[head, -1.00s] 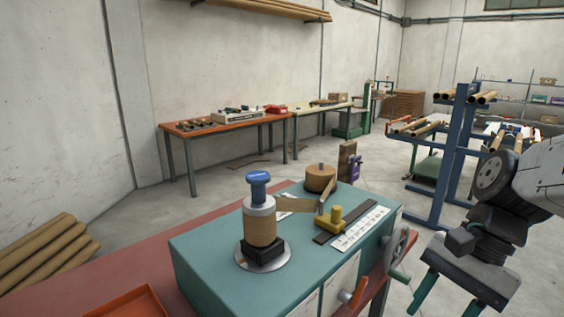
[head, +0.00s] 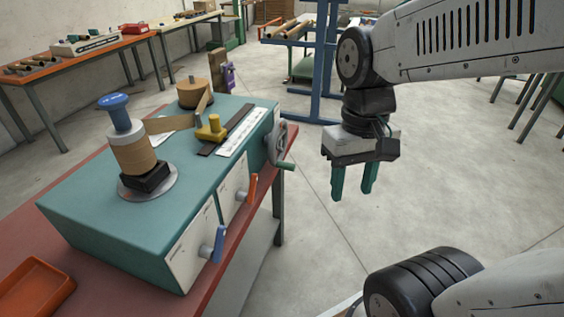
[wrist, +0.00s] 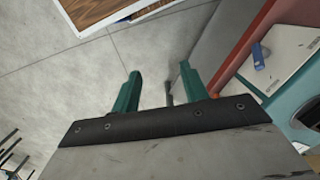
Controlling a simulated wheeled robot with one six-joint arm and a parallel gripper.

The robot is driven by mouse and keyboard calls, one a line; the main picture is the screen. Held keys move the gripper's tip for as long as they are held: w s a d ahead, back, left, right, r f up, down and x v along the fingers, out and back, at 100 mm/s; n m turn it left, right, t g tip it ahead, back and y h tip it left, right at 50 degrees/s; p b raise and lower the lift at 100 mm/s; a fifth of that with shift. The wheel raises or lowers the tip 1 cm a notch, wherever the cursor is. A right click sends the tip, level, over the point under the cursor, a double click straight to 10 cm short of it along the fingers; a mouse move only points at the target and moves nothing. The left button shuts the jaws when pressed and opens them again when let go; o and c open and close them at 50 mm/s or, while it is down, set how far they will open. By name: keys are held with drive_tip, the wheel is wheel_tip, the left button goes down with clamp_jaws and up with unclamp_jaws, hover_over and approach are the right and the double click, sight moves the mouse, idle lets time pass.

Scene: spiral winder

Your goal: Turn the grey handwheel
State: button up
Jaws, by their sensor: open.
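The grey handwheel (head: 279,141) is on the right end of the teal winder box (head: 110,222) in the head view. It is seen nearly edge-on, with a green handle (head: 286,165) at its lower side. My gripper (head: 353,196) hangs to the right of the handwheel, fingers pointing down, open and empty, with clear air between them. In the wrist view my gripper's two green fingers (wrist: 158,92) are spread apart over the floor. I cannot make out the handwheel clearly in the wrist view.
An orange lever (head: 247,189) and a blue lever (head: 215,245) stick out from the winder's front. A paper-wrapped spool with a blue knob (head: 116,107) stands on top. A blue rack (head: 325,60) stands behind. The floor (head: 330,240) around my gripper is clear.

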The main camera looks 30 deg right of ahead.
drive_tip(key=w+f+m+g+y, duration=0.3)
drive_tip(key=w+f+m+y, duration=0.25)
drive_tip(key=f, duration=0.25)
drive_tip(key=m+t+y, duration=0.7)
drive_tip(key=m+t, duration=1)
drive_tip(key=m, duration=0.1)
approach(288, 167)
drive_tip(key=w+a, duration=0.1)
drive_tip(key=w, duration=0.2)
drive_tip(key=shift+n, duration=0.25)
drive_tip(key=x, duration=0.7)
drive_tip(key=shift+a+f, duration=0.25)
drive_tip(key=shift+f, duration=0.15)
clamp_jaws()
